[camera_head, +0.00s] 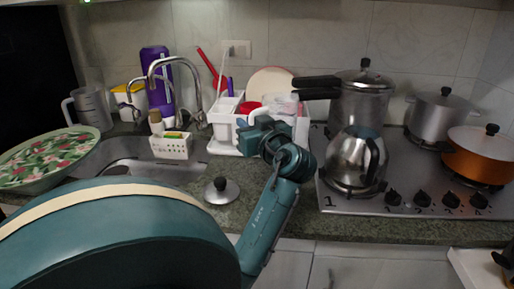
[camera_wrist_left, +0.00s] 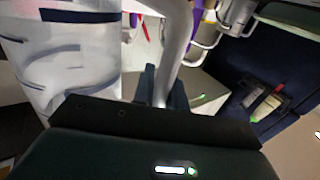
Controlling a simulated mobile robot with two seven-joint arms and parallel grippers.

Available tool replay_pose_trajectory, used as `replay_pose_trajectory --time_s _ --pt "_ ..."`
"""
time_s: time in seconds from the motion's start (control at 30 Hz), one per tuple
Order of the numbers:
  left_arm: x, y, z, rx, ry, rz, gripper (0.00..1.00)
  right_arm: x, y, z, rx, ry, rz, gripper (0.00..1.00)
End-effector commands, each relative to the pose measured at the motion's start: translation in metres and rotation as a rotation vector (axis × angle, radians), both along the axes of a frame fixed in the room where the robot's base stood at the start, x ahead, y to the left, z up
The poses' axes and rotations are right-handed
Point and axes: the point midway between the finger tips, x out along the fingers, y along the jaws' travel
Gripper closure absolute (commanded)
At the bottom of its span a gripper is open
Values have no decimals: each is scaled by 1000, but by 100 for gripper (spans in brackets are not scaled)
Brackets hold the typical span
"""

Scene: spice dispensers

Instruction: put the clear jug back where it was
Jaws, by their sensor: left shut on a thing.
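My left gripper (camera_head: 262,136) is in front of the white dish rack, with its arm rising from the lower middle of the head view. In the left wrist view, its fingers (camera_wrist_left: 160,88) are shut on the pale handle of a clear jug (camera_wrist_left: 75,65). The jug is whitish and see-through, with dark bands and marks. In the head view, a pale see-through shape (camera_head: 284,106) just beyond the gripper looks like this jug, mostly hidden. Whether it touches the rack is unclear. Another greyish jug with a handle (camera_head: 92,108) stands at the far left. My right gripper is not in view.
The dish rack (camera_head: 222,136) holds a plate (camera_head: 270,82) and a red item. The sink (camera_head: 135,172), tap (camera_head: 190,66) and purple bottle (camera_head: 156,75) are left. A loose lid (camera_head: 221,190) lies on the counter. The stove (camera_head: 420,205) with kettle (camera_head: 355,163) and pots is right.

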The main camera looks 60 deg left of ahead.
Motion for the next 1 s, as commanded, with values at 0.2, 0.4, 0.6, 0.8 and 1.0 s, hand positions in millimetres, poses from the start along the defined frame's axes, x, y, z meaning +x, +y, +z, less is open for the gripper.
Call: replay_pose_trajectory --time_s 0.2,0.4,0.6,0.8,1.0 --pt "0 0 -23 3 0 -1 100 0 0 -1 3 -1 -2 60" --pt "0 0 -50 2 2 -1 100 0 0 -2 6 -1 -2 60" --pt "0 0 -58 3 -2 -1 100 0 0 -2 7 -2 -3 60" --pt "0 0 -59 3 -3 -1 100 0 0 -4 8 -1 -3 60" --pt "0 0 -61 1 -1 0 76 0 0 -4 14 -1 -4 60"
